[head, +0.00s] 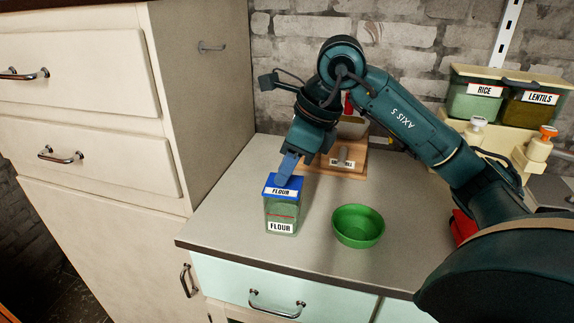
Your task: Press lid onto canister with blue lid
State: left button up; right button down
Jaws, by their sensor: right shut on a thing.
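A clear canister (281,214) with a "FLOUR" label stands upright on the counter near its left front. Its blue lid (283,190), also labelled "FLOUR", is at the canister's top. I cannot tell from this view whether the lid is fully seated or slightly raised. My right gripper (287,176) comes down from above, tilted, and is shut on the blue lid. The fingertips hide part of the lid's back. My left gripper is not in view.
A green bowl (358,227) sits on the counter right of the canister. Behind are a wooden board (335,160) and a partly hidden container. A tall white cabinet (203,100) borders the left.

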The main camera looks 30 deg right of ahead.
jog(key=c, duration=1.3)
grip_release()
jog(key=shift+o, duration=0.2)
jog(key=shift+o, duration=0.6)
jog(key=o, duration=0.4)
jog(key=shift+r, duration=0.1)
